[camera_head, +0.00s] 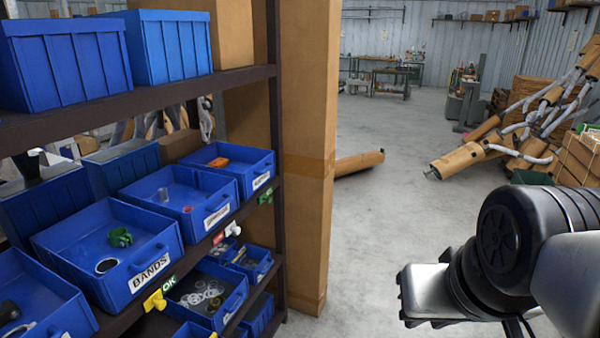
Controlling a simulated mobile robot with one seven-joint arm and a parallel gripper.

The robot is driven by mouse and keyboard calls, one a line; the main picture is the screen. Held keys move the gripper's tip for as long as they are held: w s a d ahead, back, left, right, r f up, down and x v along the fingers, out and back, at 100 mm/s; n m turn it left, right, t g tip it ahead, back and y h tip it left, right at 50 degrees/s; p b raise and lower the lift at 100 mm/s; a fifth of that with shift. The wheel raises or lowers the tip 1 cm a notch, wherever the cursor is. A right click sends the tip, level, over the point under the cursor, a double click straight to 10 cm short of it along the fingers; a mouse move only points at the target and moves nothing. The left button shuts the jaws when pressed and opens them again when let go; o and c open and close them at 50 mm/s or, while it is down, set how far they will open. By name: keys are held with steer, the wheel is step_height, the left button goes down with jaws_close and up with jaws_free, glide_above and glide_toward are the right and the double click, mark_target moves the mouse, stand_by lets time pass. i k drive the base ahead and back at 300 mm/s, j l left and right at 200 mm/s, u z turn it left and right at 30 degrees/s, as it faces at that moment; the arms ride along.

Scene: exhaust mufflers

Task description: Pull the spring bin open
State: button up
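Blue open-topped bins stand in rows on a dark shelf rack at the left. The near labelled bin (108,250) reads BANDS and holds a green clip and a dark ring. Behind it, another bin (182,200) holds a small clear cup and a red piece; its label is too small to read. The farthest bin (230,165) in that row holds an orange piece, and its label is also unreadable. I cannot tell which bin is the spring bin. My gripper (408,296) is at the lower right, apart from the rack; its finger opening does not show clearly.
A lower row has a bin of rings (205,297) and another bin (251,262). Coloured tags hang on the shelf edge (205,245). A tall cardboard column (310,130) stands at the rack's end. Mufflers (470,155) lie at the right.

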mark_target(185, 186)
steer(key=i, duration=1.6)
steer(key=i+l+u, duration=0.1)
steer(key=i+u, duration=0.35)
steer(key=i+l+u, duration=0.25)
steer(key=i+u, duration=0.2)
steer(key=u, duration=1)
